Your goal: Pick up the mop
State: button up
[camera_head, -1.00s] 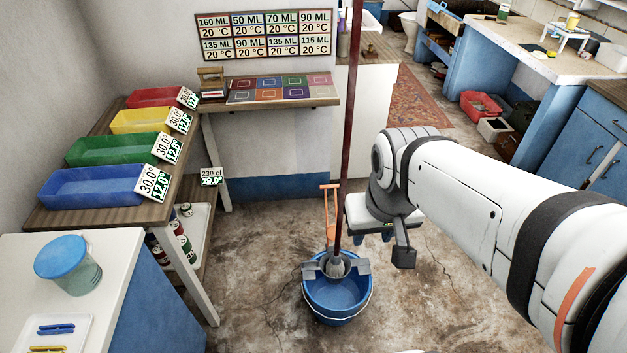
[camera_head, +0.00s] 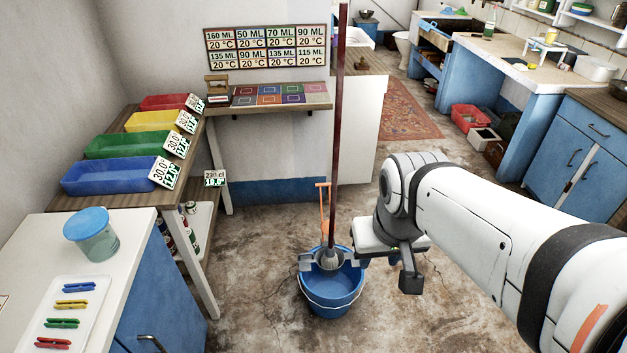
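The mop (camera_head: 338,130) stands nearly upright, its long dark red handle running past the top edge of the picture. The other is not clear, so the opening cannot be judged.
An orange-handled tool (camera_head: 323,212) stands behind the bucket. A shelf with coloured trays (camera_head: 108,178) and a white counter (camera_head: 30,255) are at left. Blue cabinets (camera_head: 575,160) are at right. The floor around the bucket is mostly clear.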

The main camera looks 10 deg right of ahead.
aim_at(329, 260)
jog(key=z, duration=0.1)
jog(key=i, duration=0.9)
jog(key=u, duration=0.05)
